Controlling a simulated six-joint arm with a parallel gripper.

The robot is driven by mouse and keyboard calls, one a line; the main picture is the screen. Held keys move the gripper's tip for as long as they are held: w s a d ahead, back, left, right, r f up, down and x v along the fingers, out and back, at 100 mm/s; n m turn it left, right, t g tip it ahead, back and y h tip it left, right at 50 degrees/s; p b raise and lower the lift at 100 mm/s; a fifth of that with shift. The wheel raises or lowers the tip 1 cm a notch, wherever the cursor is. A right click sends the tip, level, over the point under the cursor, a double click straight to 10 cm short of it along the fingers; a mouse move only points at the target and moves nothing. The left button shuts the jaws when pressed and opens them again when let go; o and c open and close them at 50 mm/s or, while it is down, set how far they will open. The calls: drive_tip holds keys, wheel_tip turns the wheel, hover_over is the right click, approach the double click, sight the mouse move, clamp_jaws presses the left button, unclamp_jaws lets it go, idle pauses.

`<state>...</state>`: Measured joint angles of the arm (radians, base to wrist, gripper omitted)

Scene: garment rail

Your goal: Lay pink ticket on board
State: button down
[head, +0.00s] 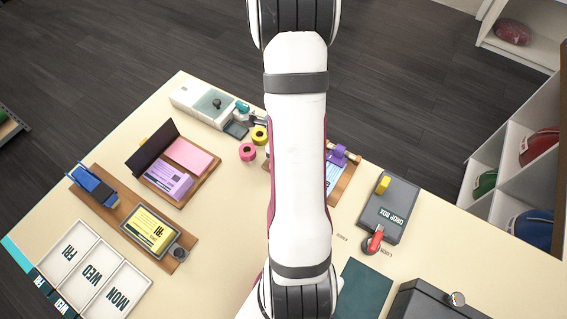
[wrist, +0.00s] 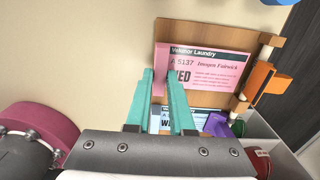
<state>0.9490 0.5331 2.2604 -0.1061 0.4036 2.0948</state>
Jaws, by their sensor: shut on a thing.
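The pink ticket (wrist: 208,70) shows in the wrist view, printed with a laundry name, a number and WED. It lies over, or just above, the brown wooden board (wrist: 200,29); I cannot tell if it touches. My gripper (wrist: 159,72), with teal fingers, is shut on the left edge of the ticket. A light blue ticket (wrist: 200,113) is on the board closer to my gripper's base. In the head view my arm hides my gripper and most of the board (head: 343,187); the pink ticket does not show there.
An orange clip (wrist: 258,84) and a purple clip (wrist: 216,124) stand at the board's right side.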

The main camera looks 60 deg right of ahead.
drive_tip(key=shift+f, duration=0.2)
idle(0.6)
drive_tip(key=c, duration=0.7)
unclamp_jaws()
drive_tip(key=shift+o, duration=0.2)
drive_tip(key=o, duration=0.4)
drive_tip(key=shift+o, duration=0.2)
drive_tip(key=shift+r, duration=2.5)
